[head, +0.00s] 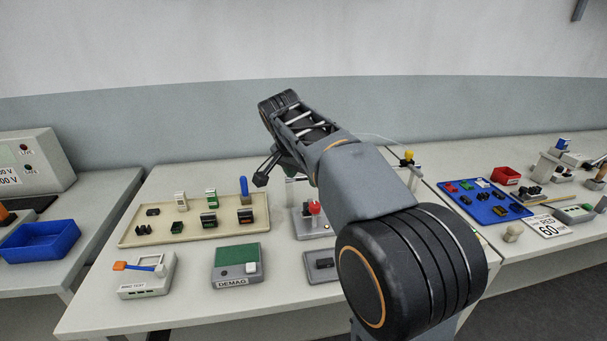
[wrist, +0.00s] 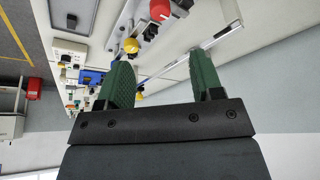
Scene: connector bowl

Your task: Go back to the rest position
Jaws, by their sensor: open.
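My gripper (wrist: 163,88) is open in the wrist view, its two green fingers apart with nothing held between them. In the head view my arm is raised over the middle table, and my gripper (head: 266,172) is partly hidden behind the arm links, left of the arm. It is above the table, near the right end of the beige tray (head: 134,229), and touches nothing that I can see. A red knob (head: 313,207) on a grey fixture stands below and right of it; the red knob also shows in the wrist view (wrist: 160,10).
The tray holds several small connectors. In front stand a DEMAG box (head: 238,262) and a white tester with an orange-tipped lever (head: 146,276). A blue bin (head: 40,240) is on the left table. A blue mat (head: 484,203) and a red bin (head: 506,175) are on the right. The space above the tables is free.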

